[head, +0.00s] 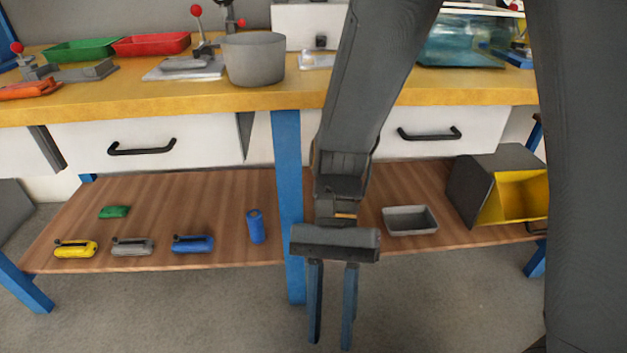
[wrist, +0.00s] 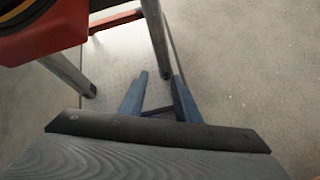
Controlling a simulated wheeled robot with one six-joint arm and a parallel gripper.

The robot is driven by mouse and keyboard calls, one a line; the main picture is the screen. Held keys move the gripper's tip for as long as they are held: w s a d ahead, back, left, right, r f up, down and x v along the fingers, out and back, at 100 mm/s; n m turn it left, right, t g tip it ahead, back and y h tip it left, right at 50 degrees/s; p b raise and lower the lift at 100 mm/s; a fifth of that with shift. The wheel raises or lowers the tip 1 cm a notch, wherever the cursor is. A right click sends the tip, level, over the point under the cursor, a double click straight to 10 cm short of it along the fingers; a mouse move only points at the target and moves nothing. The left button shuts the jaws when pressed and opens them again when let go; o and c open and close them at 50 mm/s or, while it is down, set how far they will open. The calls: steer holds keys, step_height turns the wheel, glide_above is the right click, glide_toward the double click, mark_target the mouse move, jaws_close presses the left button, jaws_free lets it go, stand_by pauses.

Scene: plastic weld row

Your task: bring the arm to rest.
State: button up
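My gripper (head: 331,305) hangs pointing down in front of the workbench, to the right of the blue table leg. Its two fingers are apart with nothing between them. In the wrist view my gripper (wrist: 158,95) also shows two separated blue-grey fingers over bare floor. My arm comes down from the top of the head view and hides part of the bench and the lower shelf.
The bench top (head: 300,97) carries a grey pot (head: 253,60), a red tray (head: 152,44) and a green tray (head: 82,50). The wooden lower shelf (head: 190,210) holds several small coloured items, a grey tray (head: 410,221) and a yellow-lined bin (head: 515,197). The floor in front is clear.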

steer(key=w+a+r+n+t+y+b, duration=0.1)
steer(key=w+a+r+n+t+b, duration=0.3)
steer(key=n+t+b, duration=0.6)
steer(key=d+r+m+p, duration=0.1)
steer(key=d+r+p, duration=0.5)
steer(key=r+p, duration=0.3)
steer(key=d+r+m+h+p, duration=0.1)
steer(key=d+r+p, duration=0.6)
steer(key=p, duration=1.1)
steer(key=d+r+m+g+p, duration=0.1)
steer(key=d+r+m+p, duration=0.2)
steer(key=d+r+p, duration=0.4)
step_height(320, 180, up, 5)
steer(key=p, duration=0.7)
steer(key=shift+w+d+r+h, duration=0.15)
steer(key=shift+w+d+h, duration=0.15)
steer(key=shift+w, duration=0.1)
steer(key=shift+a, duration=0.1)
